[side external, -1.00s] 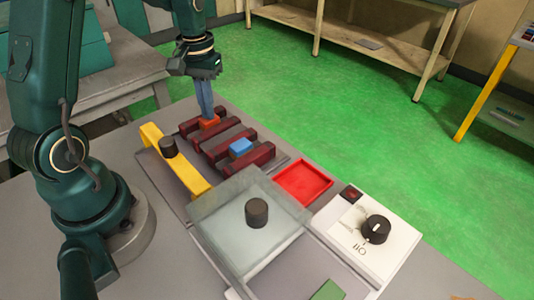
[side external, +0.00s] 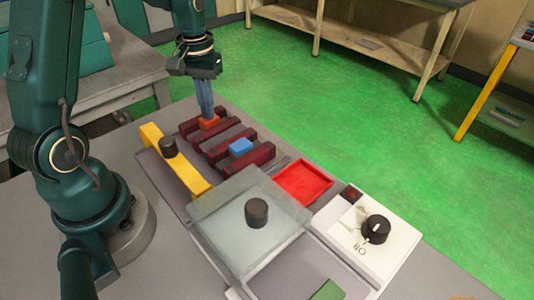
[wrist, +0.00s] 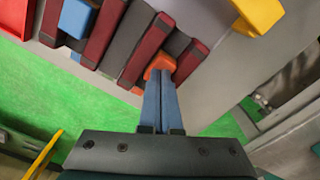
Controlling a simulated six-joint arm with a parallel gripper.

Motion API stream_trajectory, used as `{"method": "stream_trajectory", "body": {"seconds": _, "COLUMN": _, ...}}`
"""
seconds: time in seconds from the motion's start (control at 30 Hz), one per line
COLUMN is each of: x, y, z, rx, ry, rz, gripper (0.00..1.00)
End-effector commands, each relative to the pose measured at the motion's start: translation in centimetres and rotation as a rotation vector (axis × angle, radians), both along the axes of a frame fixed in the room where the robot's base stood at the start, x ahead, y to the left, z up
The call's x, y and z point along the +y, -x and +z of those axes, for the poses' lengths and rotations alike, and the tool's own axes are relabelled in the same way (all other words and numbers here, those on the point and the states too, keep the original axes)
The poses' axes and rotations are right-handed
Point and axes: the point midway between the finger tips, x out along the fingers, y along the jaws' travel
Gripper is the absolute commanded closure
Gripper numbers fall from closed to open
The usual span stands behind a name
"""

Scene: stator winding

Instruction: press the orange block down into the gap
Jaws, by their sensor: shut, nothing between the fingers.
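The orange block (side external: 209,122) sits between two dark red bars at the far end of the row of bars. In the wrist view the orange block (wrist: 160,62) shows just beyond my fingertips. My gripper (side external: 206,114) points down with its blue fingers shut and empty, and the tips appear to touch the top of the block. In the wrist view my gripper (wrist: 159,76) covers part of the block. A blue block (side external: 240,147) sits in another gap, nearer the camera. How deep the orange block sits is hard to tell.
A yellow bar (side external: 182,165) with a black knob lies left of the bars. A clear lid (side external: 225,222) with a black knob, a red tray (side external: 303,182) and a white dial box (side external: 385,255) stand nearer the camera. A green block (side external: 327,291) is at the bottom edge.

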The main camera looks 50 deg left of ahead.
Motion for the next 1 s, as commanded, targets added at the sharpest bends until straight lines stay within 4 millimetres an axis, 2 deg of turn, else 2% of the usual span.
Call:
{"method": "stream_trajectory", "body": {"seconds": 0.27, "x": -0.1, "y": 0.3, "z": 0.0, "rx": 0.012, "ry": 0.003, "rz": -0.002, "gripper": 1.0}}
{"method": "stream_trajectory", "body": {"seconds": 1.0, "x": 0.0, "y": 0.0, "z": 5.8, "rx": 0.001, "ry": -0.001, "rz": 0.0, "gripper": 1.0}}
